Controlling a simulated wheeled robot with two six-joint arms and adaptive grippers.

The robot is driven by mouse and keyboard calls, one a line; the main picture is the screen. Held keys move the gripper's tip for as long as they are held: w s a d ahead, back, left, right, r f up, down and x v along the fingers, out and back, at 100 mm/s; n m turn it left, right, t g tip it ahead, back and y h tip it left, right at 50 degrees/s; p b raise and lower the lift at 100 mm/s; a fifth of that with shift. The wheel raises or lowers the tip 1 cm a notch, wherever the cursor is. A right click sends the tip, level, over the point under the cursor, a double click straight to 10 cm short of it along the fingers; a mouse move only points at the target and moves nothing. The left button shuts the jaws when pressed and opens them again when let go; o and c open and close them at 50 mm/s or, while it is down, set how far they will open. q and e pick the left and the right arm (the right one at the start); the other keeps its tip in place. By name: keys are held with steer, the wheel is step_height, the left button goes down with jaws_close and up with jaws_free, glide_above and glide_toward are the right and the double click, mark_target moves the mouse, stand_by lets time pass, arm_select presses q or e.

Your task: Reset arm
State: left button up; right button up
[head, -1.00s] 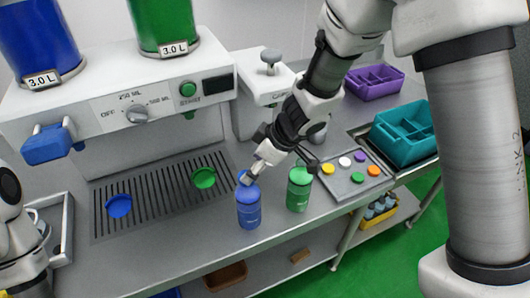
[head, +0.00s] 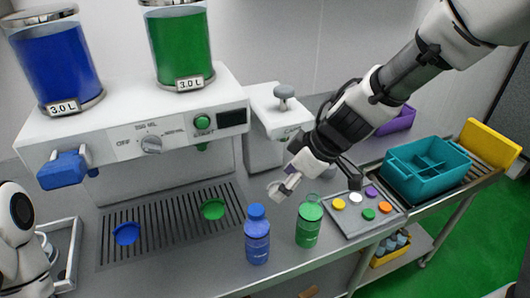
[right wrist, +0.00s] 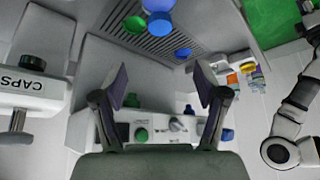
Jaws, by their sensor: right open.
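My right gripper (head: 281,187) is open and empty in the head view, above the counter, a little above and right of the blue bottle (head: 257,238). The blue bottle stands upright with a blue cap (head: 257,211) on it, apart from the fingers. A green bottle (head: 309,222) stands upright to its right. In the right wrist view the two fingers (right wrist: 161,84) are spread with nothing between them. Of my left arm, only links show at the left edge of the head view; its gripper does not show.
The dispenser (head: 120,130) with blue and green tanks stands behind the grate (head: 165,232). A capping station (head: 281,124) is beside it. A tray of coloured caps (head: 350,228), a teal crate (head: 395,180) and a purple bin (head: 398,121) lie right. A white tray (head: 72,280) is left.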

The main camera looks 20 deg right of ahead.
steer(key=s+a+f+m+g+b, duration=0.1)
steer(key=s+f+m+g+b, duration=0.15)
steer(key=s+f, duration=0.75)
steer(key=s+a+f+m+g+y+b, duration=0.15)
steer(key=s+f+m, duration=0.25)
steer(key=f, duration=1.1)
steer(key=s+a+f+m+g+b, duration=0.2)
steer(key=s+f+m+g+b, duration=0.15)
steer(key=s+f, duration=0.7)
steer(key=w+d+f+t+h, duration=0.2)
steer(key=d+f+h, duration=0.4)
steer(key=d, duration=0.3)
steer(key=shift+f+t, duration=0.3)
steer(key=shift+t, duration=0.45)
